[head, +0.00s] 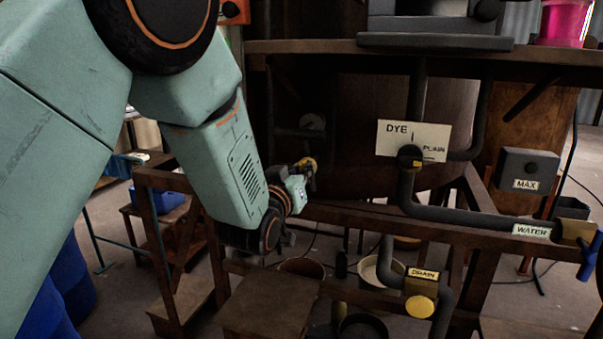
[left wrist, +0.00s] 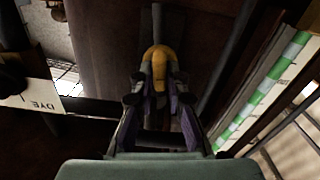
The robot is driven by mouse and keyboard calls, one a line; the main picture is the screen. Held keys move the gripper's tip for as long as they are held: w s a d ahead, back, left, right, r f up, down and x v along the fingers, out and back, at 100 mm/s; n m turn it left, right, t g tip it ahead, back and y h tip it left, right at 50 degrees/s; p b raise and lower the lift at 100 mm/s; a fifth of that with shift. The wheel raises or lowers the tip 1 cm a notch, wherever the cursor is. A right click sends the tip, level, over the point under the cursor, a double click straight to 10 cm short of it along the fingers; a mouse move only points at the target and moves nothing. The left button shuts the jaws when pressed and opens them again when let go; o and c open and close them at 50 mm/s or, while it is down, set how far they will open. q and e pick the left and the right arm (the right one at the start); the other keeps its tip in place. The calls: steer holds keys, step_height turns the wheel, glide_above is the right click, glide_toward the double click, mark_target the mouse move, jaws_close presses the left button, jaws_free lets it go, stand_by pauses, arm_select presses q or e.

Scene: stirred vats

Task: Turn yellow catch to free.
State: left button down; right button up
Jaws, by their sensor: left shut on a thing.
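The yellow catch (head: 304,163) is on the dark vat frame, left of the middle in the head view. In the left wrist view the catch (left wrist: 158,62) shows as a rounded yellow piece at the centre, between the fingertips. My left gripper (head: 306,174) reaches it from the left and is shut on it. The left wrist view also shows the gripper's fingers (left wrist: 158,88) on both sides of the yellow piece. The fingers hide part of the catch, and I cannot read its setting. My right gripper is not in view.
A DYE/PLAIN plate (head: 414,141) with a dark knob (head: 410,157) is right of the gripper. A DRAIN valve with a yellow disc (head: 420,306) is low down. A MAX box (head: 528,168) and a blue WATER handle (head: 592,256) are at right. A green-and-white striped strip (left wrist: 262,95) runs along the right in the left wrist view.

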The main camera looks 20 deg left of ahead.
arm_select(q)
steer(key=shift+a+f+n+b, duration=0.1)
steer(key=shift+n+b, duration=0.05)
steer(key=shift+n, duration=2.45)
steer(key=shift+f+n+b, duration=0.15)
steer(key=shift+n, duration=2.45)
steer(key=shift+a+f+n+b, duration=0.1)
steer(key=shift+n+b, duration=0.05)
steer(key=shift+n, duration=2.45)
steer(key=c, duration=1.3)
jaws_free()
steer(key=shift+s+r, duration=0.1)
steer(key=shift+s, duration=0.05)
steer(key=shift+c, duration=0.2)
